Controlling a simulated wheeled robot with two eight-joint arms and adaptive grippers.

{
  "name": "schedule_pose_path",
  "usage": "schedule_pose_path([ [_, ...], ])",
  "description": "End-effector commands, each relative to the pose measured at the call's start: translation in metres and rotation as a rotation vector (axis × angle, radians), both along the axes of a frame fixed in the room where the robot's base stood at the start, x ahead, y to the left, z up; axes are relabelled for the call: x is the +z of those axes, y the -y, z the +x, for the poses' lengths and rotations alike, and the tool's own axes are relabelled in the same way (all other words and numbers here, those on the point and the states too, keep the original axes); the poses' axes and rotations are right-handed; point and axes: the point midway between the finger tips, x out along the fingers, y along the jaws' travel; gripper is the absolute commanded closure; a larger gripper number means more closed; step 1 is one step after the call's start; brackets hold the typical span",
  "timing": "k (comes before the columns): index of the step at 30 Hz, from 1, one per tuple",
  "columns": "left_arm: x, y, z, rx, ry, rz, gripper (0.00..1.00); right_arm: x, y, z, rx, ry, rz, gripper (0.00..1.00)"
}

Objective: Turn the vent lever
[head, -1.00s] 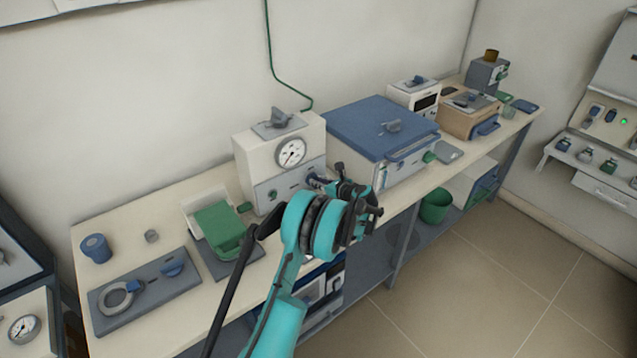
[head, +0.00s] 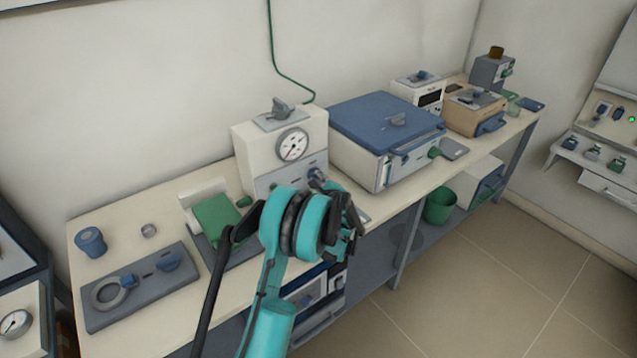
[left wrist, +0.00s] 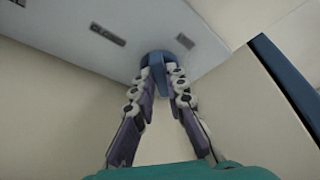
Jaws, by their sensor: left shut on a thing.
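A blue lever knob (left wrist: 163,57) sits on the grey front panel (left wrist: 85,22) in the left wrist view. In the head view this grey panel (head: 275,182) is the lower front of the cream box with the round gauge (head: 292,146). My left gripper's fingers (left wrist: 160,78) close in from both sides and are shut on the knob. In the head view my left gripper (head: 338,205) is in front of the panel's right part and partly hides it. How far the lever is turned is hard to tell. My right gripper is not in view.
A blue-lidded furnace (head: 385,122) stands close to the right of the gauge box. A green block (head: 216,218) and a grey plate with a ring (head: 140,288) lie to the left on the bench. A green bin (head: 440,206) is below the bench.

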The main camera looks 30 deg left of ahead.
Motion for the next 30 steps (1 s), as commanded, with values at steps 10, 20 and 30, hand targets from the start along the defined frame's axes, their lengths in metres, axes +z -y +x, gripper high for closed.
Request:
schedule_pose_path([
  [10, -0.007, -0.001, -0.003, 0.001, 0.295, -0.122, 1.00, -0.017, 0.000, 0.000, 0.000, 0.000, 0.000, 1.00],
  [20, -0.009, -0.001, -0.003, 0.001, 0.508, -0.210, 1.00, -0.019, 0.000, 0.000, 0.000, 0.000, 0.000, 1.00],
  [30, -0.011, -0.001, -0.004, 0.002, 0.606, -0.251, 1.00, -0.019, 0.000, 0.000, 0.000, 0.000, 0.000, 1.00],
])
